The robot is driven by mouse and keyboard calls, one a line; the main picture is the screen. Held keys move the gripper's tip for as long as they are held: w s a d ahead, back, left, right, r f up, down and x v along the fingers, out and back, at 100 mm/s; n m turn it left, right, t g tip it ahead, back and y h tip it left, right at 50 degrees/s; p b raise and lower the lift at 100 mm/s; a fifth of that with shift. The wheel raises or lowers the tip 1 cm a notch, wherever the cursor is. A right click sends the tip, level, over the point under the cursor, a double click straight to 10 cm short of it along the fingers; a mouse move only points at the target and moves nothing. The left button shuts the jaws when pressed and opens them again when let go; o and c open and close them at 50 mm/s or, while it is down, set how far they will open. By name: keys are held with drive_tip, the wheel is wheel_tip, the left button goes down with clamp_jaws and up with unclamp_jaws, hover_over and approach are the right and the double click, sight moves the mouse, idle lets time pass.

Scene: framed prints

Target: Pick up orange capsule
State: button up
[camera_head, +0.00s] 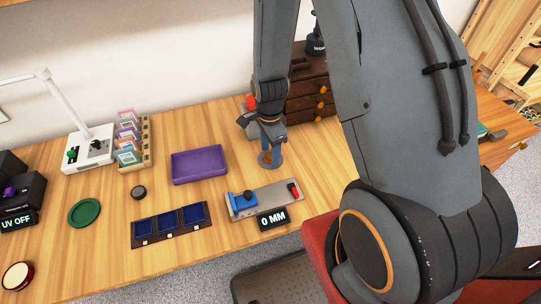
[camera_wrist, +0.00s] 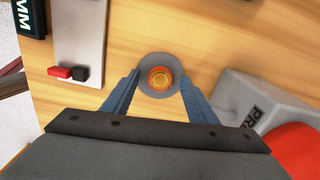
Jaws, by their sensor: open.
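The orange capsule (camera_wrist: 160,79) shows in the wrist view from above as a round amber-orange thing on a small round grey stand (camera_wrist: 159,64). In the head view the capsule (camera_head: 275,147) is partly covered by my gripper (camera_head: 272,140), and the stand (camera_head: 265,160) shows at its foot. My gripper points down over the capsule. In the wrist view its two blue-grey fingers are spread, one on each side of the capsule, with a gap on both sides. How high the fingertips are relative to the capsule is hard to tell.
A grey press-like block (camera_wrist: 262,102) with a red top stands close on the right in the wrist view. A metal slide gauge (camera_head: 262,201) reading 0 MM lies nearby. A purple tray (camera_head: 199,165) is to the left, and wooden drawers (camera_head: 308,98) stand behind.

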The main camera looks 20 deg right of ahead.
drive_tip(key=c, duration=1.2)
drive_tip(key=shift+c, duration=0.2)
drive_tip(key=shift+r, duration=0.2)
